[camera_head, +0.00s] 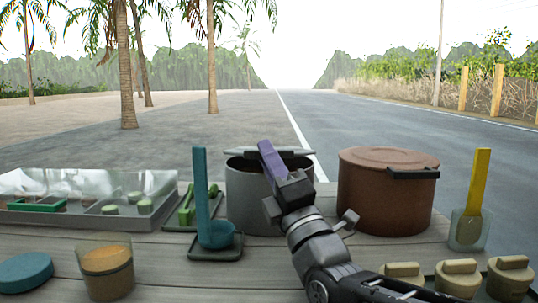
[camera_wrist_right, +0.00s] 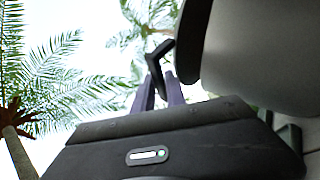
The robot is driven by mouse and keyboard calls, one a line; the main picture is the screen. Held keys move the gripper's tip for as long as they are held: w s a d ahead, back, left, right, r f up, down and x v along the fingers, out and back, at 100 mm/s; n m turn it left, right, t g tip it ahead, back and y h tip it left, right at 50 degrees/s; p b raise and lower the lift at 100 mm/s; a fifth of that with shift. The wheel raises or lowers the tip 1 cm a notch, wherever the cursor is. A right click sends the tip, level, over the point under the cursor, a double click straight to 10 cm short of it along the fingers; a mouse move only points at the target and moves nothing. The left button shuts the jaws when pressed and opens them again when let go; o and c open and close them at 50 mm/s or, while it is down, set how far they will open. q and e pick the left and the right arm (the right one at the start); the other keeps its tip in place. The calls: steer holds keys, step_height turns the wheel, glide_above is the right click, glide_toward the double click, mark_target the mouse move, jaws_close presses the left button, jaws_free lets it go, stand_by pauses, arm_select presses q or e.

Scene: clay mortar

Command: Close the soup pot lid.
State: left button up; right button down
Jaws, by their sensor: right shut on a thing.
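A grey soup pot (camera_head: 245,205) stands on the wooden counter, left of a brown pot. Its top is partly hidden by my right gripper, and a dark interior shows below the rim. A thin dark bar (camera_head: 239,152) crosses just above the pot's back; I cannot tell whether it is the lid's edge or a handle. My right gripper (camera_head: 268,148), with purple fingers, is over the pot. In the right wrist view its fingers (camera_wrist_right: 160,92) are shut on a black bent handle (camera_wrist_right: 156,60) beside a grey curved surface (camera_wrist_right: 255,50). My left gripper is not in view.
The brown pot (camera_head: 375,200) has its lid on, close to my right arm. A teal ladle (camera_head: 201,190) stands at left, a yellow utensil (camera_head: 478,180) in a glass at right. Jars (camera_head: 458,275) line the front right; a clear case (camera_head: 75,185) is far left.

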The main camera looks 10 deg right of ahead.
steer(key=shift+w+d+f+h, duration=0.2)
steer(key=shift+w+f+h, duration=0.15)
steer(key=shift+f, duration=0.1)
steer(key=c, duration=1.8)
jaws_free()
steer(key=s+d+p, duration=0.2)
steer(key=s+p, duration=0.1)
steer(key=s, duration=1)
steer(key=shift+s+d, duration=0.15)
steer(key=shift+d, duration=0.15)
steer(key=shift+a, duration=0.1)
